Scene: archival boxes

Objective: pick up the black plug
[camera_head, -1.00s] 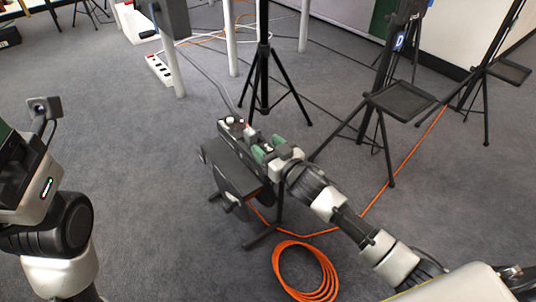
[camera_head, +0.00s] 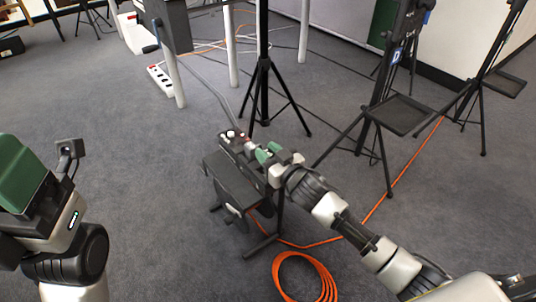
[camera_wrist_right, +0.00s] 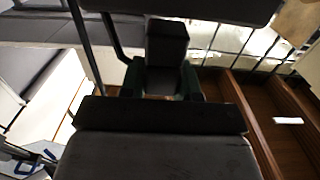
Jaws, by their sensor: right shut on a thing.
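My right gripper (camera_head: 267,155) has green fingers and is over the top edge of a dark cable reel stand (camera_head: 238,178) in the head view. In the right wrist view, its green fingers (camera_wrist_right: 166,85) are shut on a black block, the black plug (camera_wrist_right: 167,42). The plug is hard to make out in the head view, where the fingers and the dark stand crowd it. The stand's top carries small white and red parts beside the fingers. My left gripper (camera_head: 25,178) is at the left edge, partly cut off, away from the stand; its jaw opening does not show.
An orange cable (camera_head: 300,275) lies coiled on the carpet in front of the stand and runs right. Black tripods (camera_head: 262,95) and a small black tray (camera_head: 403,114) stand behind. A white power strip (camera_head: 163,84) lies at the back left.

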